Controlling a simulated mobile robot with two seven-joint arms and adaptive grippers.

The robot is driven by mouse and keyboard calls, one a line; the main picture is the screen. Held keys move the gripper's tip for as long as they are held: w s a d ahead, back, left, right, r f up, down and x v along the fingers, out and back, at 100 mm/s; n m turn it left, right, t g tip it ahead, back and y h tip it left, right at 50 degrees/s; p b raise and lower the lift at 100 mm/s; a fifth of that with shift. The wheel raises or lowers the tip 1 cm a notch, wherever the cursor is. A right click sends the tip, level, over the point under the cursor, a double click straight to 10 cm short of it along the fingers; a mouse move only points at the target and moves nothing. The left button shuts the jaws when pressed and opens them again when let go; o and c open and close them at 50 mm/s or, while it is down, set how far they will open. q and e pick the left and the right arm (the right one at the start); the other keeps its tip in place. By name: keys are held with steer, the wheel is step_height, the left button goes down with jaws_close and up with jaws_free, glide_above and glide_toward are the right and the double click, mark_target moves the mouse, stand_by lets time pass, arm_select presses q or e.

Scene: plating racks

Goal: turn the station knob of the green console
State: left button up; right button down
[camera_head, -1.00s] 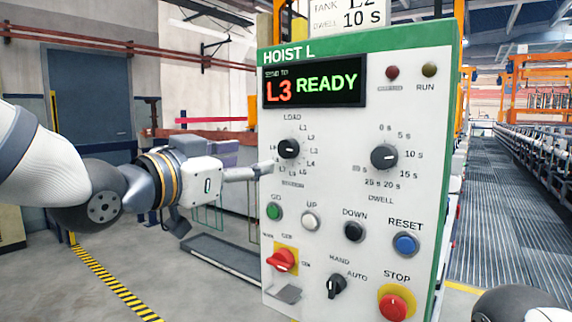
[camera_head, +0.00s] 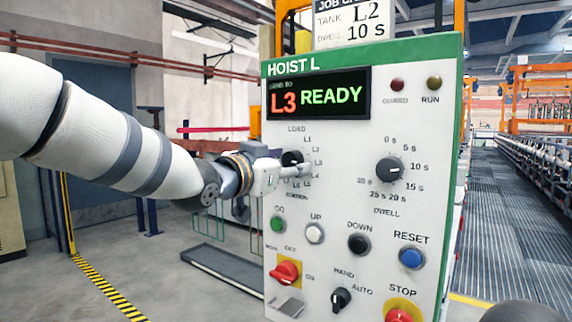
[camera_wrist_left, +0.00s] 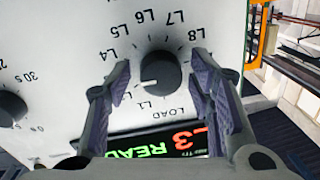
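The console (camera_head: 335,225) has a white face with a green edge and the label HOIST L. Its station knob (camera_head: 291,158) is black and round, ringed by LOAD and L labels. The display (camera_head: 316,98) reads L3 READY. My left gripper (camera_head: 303,170) is at the knob and partly covers its lower labels. In the left wrist view, the gripper (camera_wrist_left: 161,60) is open, with one finger on each side of the knob (camera_wrist_left: 162,78). Gaps show between fingers and knob. The knob's white mark points toward the L2–L3 side; the exact label is unclear. My right gripper is not in view.
The dwell knob (camera_head: 390,170) is right of the station knob. Below are green GO (camera_head: 278,224), white UP (camera_head: 314,234), black DOWN (camera_head: 358,244), blue RESET (camera_head: 411,257) buttons and a red switch (camera_head: 285,273). A job card (camera_head: 354,24) above reads TANK L2.

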arm_select(q)
steer(key=c, duration=0.8)
steer(key=shift+n, duration=0.3)
steer(key=n, duration=0.8)
steer(key=shift+r+g, duration=0.1)
steer(key=shift+g, duration=0.2)
steer(key=n, duration=0.4)
steer(key=shift+s+r+n+g+h, duration=0.1)
steer(key=shift+n+g+h, duration=0.05)
steer(key=shift+n, duration=1)
steer(key=shift+r+n+g+h, duration=0.1)
steer(key=shift+n+g+h, duration=0.05)
steer(key=shift+n, duration=1)
